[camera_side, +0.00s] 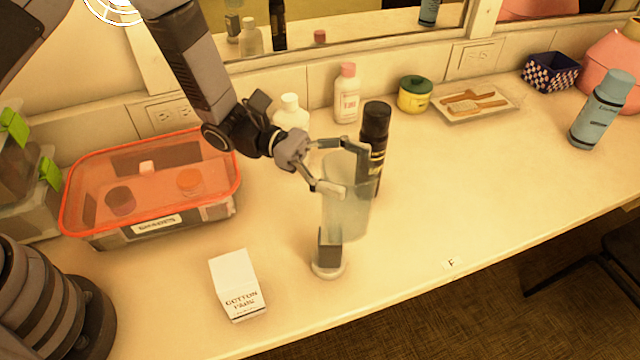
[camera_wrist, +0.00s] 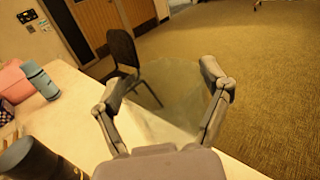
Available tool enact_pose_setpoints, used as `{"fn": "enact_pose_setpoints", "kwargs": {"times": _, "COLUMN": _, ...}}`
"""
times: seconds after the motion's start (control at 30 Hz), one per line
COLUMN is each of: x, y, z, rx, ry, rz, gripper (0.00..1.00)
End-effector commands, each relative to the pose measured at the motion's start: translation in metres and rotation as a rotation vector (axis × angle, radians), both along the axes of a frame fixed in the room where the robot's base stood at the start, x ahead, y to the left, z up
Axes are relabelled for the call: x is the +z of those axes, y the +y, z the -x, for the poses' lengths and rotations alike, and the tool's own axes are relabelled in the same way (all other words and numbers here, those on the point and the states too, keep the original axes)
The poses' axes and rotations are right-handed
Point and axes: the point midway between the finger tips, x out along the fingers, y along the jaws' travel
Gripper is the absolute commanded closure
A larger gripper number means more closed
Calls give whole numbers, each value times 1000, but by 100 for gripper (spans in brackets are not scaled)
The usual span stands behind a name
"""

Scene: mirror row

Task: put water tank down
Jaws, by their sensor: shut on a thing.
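The water tank (camera_side: 346,208) is a clear, pale, tapered container in the side view. My gripper (camera_side: 338,168) is shut on it near its upper part, with one finger on each side. The tank looks upright. Its lower end is at a small dark block on a round white base (camera_side: 328,265); I cannot tell whether they touch. In the wrist view the tank (camera_wrist: 165,95) is a faint see-through shape between my two fingers (camera_wrist: 160,100).
A black spray can (camera_side: 375,135) stands just behind the tank. A cotton box (camera_side: 237,285) is at front left, and an orange-lidded bin (camera_side: 150,180) is at left. A tray with brushes (camera_side: 472,102) lies at the back. The right counter (camera_side: 480,180) is clear up to its front edge.

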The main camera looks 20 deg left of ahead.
Motion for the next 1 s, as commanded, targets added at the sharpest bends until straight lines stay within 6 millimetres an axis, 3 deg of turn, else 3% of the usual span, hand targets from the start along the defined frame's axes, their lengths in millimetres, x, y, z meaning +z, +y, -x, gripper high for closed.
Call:
{"fn": "enact_pose_setpoints", "kwargs": {"times": 0.3, "x": 0, "y": 120, "z": -1, "rx": 31, "ry": -1, "rz": -16, "gripper": 64}}
{"fn": "enact_pose_setpoints", "kwargs": {"times": 0.4, "x": 2, "y": 151, "z": 6, "rx": 35, "ry": 1, "rz": -9, "gripper": 64}}
{"fn": "enact_pose_setpoints", "kwargs": {"times": 0.5, "x": 4, "y": 169, "z": 12, "rx": 36, "ry": 3, "rz": -2, "gripper": 64}}
{"fn": "enact_pose_setpoints", "kwargs": {"times": 0.67, "x": -3, "y": 168, "z": 1, "rx": 31, "ry": 0, "rz": 3, "gripper": 64}}
{"fn": "enact_pose_setpoints", "kwargs": {"times": 0.97, "x": -38, "y": 128, "z": -65, "rx": 30, "ry": -1, "rz": 4, "gripper": 64}}
{"fn": "enact_pose_setpoints", "kwargs": {"times": 1.0, "x": -48, "y": 125, "z": -71, "rx": 31, "ry": 3, "rz": 3, "gripper": 64}}
